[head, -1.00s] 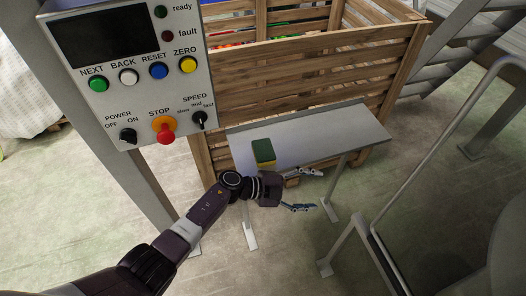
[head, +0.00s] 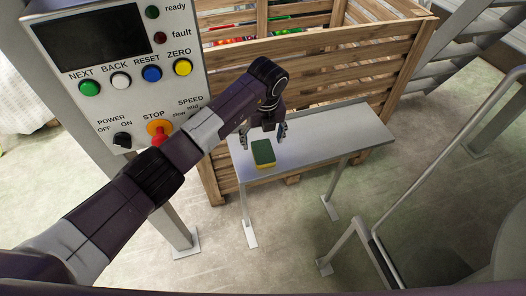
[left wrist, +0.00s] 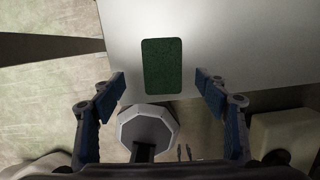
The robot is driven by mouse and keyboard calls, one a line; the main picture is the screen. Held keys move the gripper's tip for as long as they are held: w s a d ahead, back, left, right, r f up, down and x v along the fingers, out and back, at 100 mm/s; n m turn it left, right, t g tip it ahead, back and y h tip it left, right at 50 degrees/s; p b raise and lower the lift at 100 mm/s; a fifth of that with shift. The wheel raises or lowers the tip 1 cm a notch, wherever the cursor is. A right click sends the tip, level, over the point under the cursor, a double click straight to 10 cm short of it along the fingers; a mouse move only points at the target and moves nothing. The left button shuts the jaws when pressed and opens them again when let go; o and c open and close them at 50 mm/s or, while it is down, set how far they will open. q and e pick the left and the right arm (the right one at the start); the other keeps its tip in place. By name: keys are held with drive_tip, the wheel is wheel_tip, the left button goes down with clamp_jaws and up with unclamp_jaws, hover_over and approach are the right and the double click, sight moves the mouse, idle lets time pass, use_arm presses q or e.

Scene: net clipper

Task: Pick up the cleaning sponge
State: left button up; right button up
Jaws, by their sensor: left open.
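The cleaning sponge (head: 263,153), green on top with a yellow lower layer, lies flat on the grey metal table (head: 330,138) near its left end. In the left wrist view the sponge (left wrist: 162,66) shows its green face, ahead of and between the fingers. My left gripper (head: 264,138) is open and empty, pointing down above the table, just behind the sponge in the head view. The two blue fingers of the left gripper (left wrist: 161,88) are spread wider than the sponge and do not visibly touch it. My right gripper is not in view.
A control panel (head: 120,60) with coloured buttons and a red stop knob stands at the left, close to my left arm. A slatted wooden crate (head: 330,60) with colourful contents stands behind the table. Metal railing (head: 440,150) is at the right.

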sight(263, 151)
use_arm(q)
drive_tip(key=shift+d+f+p, duration=0.1)
drive_tip(key=shift+f+p, duration=0.25)
drive_tip(key=shift+f, duration=0.55)
drive_tip(key=f, duration=0.2)
drive_tip(key=f+p, duration=0.1)
drive_tip(key=shift+w+f, duration=0.2)
drive_tip(key=shift+w, duration=0.05)
drive_tip(key=shift+w+f, duration=0.1)
drive_tip(key=shift+f, duration=0.45)
drive_tip(key=shift+c, duration=0.4)
drive_tip(key=c, duration=0.7)
